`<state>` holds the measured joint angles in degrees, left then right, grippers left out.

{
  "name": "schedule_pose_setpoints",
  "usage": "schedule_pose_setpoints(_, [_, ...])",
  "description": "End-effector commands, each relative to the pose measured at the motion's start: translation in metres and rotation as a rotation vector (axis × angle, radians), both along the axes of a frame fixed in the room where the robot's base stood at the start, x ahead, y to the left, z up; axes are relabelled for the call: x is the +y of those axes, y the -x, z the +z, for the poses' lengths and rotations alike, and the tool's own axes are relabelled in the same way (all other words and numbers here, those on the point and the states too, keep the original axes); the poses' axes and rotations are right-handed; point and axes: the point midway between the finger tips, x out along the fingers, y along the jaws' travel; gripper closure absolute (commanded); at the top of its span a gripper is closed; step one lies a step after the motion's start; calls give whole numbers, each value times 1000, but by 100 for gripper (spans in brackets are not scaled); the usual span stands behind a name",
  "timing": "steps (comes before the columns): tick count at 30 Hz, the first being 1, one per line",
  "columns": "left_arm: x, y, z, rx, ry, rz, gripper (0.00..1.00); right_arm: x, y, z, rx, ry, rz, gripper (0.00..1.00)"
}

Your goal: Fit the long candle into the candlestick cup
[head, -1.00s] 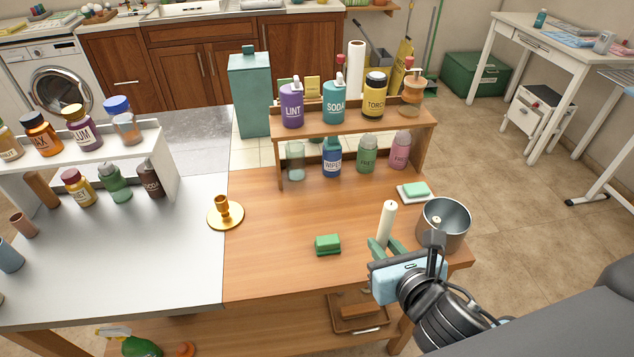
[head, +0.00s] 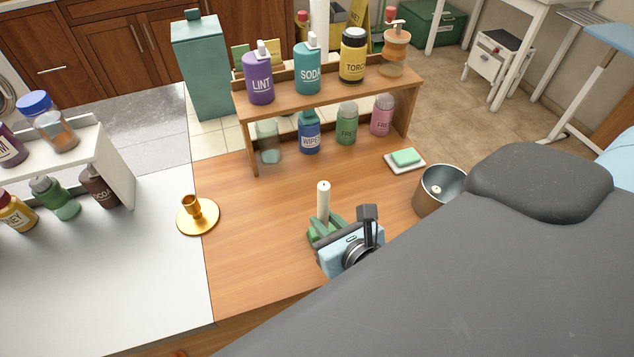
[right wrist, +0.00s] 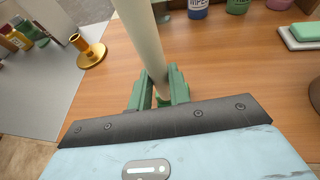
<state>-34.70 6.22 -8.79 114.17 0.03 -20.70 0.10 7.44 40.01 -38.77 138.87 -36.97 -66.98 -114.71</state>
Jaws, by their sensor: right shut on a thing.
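The long candle (head: 323,200) is cream-white and stands about upright in my right gripper (head: 325,228). The right gripper's green fingers are shut on its lower part, which also shows in the right wrist view (right wrist: 144,45). The brass candlestick (head: 195,212) has a round dish base and an empty-looking cup, and stands left of the gripper at the seam between wooden and white tops. It also shows at the upper left of the right wrist view (right wrist: 88,50). My left gripper is not in view.
A wooden shelf (head: 330,91) with several bottles stands behind. A metal pot (head: 430,205) holding a short candle and a green soap on a dish (head: 405,159) are to the right. The tabletop between candle and candlestick is clear.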

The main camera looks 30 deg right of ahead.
Motion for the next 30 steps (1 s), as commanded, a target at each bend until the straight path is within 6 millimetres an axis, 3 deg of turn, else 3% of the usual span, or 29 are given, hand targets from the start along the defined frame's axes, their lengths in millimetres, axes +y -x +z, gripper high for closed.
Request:
schedule_pose_setpoints(6, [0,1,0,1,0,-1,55,-23,-48,-4,-4,4,-3,100])
schedule_pose_setpoints(13, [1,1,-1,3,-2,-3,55,-42,-91,-8,-3,1,-2,100])
schedule_pose_setpoints(29, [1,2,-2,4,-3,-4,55,-55,-120,-11,-2,1,-1,100])
schedule_pose_setpoints(30, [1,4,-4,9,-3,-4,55,-54,-119,-20,4,-2,-2,100])
